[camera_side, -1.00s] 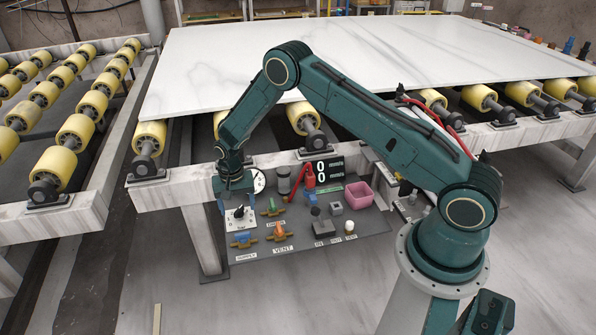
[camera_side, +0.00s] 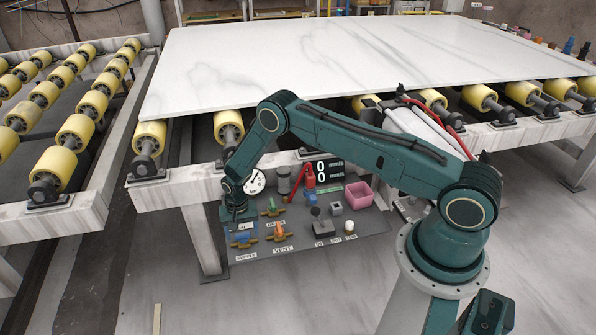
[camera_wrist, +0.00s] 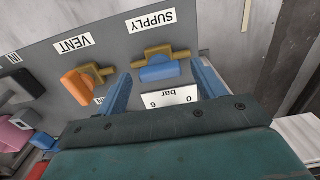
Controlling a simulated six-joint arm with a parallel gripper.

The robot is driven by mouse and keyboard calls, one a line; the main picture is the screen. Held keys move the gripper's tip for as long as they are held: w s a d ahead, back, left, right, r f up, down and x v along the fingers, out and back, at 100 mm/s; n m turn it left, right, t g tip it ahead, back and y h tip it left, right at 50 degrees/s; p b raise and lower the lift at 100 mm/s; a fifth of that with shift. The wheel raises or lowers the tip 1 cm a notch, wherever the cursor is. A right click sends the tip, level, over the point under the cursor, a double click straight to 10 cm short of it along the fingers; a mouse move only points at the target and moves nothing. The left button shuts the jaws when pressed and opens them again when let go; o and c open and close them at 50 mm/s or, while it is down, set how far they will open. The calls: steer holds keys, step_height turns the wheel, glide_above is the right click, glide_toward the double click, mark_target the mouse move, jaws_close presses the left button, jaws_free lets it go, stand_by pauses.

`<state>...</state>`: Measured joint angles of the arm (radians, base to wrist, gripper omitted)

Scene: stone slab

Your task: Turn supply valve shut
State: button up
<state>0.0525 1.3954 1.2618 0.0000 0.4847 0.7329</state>
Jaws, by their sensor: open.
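The supply valve has a blue handle on a brass body (camera_wrist: 158,70), with its SUPPLY label (camera_wrist: 150,20) behind it in the wrist view. The handle lies in line with the brass body. In the side view the valve (camera_side: 243,241) sits at the panel's front left, partly hidden by my gripper. My gripper (camera_wrist: 161,68) points down over the valve. Its two blue fingers are open, one beyond each end of the blue handle, with a gap on both sides. The gripper (camera_side: 240,228) holds nothing.
The VENT valve (camera_side: 280,231) with an orange handle is close on the right. A green-handled valve (camera_side: 271,207) stands behind it. A white bar-scale plate (camera_wrist: 172,97) lies under my gripper.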

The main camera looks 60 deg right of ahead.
steer(key=shift+f, duration=0.25)
steer(key=c, duration=1)
